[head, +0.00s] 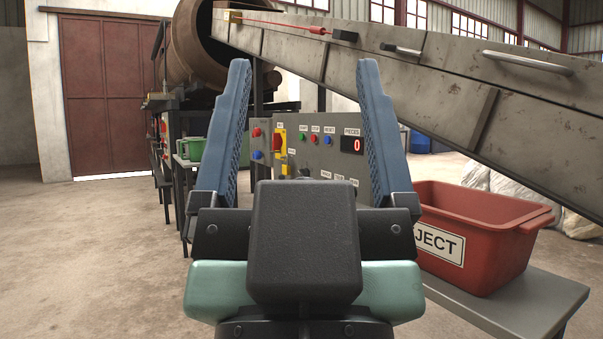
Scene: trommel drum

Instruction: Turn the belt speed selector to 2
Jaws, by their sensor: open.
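A grey control panel (328,157) stands ahead, seen between the fingers of my gripper (303,66). My gripper is open and empty, with two blue fingers wide apart and pointing up in the picture. The panel carries a red rotary handle on a yellow plate (279,150), a row of small buttons (314,139) and a red display reading 0 (357,145). Small labels show along its lower part, too small to read. I cannot make out the belt speed selector or its setting. My gripper hides the panel's lower part.
A sloping metal conveyor (450,90) crosses the upper right. A red reject bin (480,235) sits on a grey table (530,310) at right. A rusty drum (195,50) and a green container (192,149) are at left. The left floor is clear.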

